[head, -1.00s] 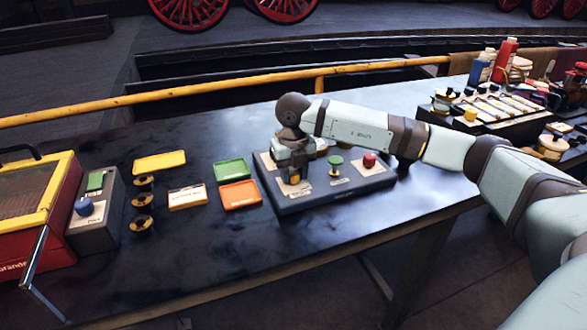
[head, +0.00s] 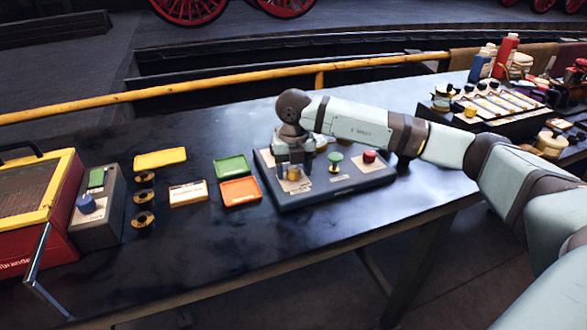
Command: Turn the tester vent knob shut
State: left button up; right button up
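The tester is a dark flat box (head: 330,193) on the bench, with a yellow knob (head: 293,174), a green knob (head: 335,158) and a red knob (head: 369,156) on pale labels. Which one is the vent knob cannot be read. My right gripper (head: 294,172) points down over the yellow knob. Its two fingers stand on either side of the knob and look spread. Any contact with the knob is too small to make out. My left gripper is not in view.
A green tray (head: 232,167), an orange tray (head: 240,191) and a yellow tray (head: 160,159) lie left of the tester. A grey box with a blue knob (head: 86,204) and a red case (head: 62,246) stand farther left. The bench front is clear.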

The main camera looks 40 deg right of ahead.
aim_at(294, 169)
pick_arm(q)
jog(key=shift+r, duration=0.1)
pick_arm(e)
jog(key=shift+r, duration=0.15)
pick_arm(q)
jog(key=shift+p, duration=0.7)
pick_arm(e)
notch_tip(294, 169, up, 14)
jog(key=shift+f, duration=0.25)
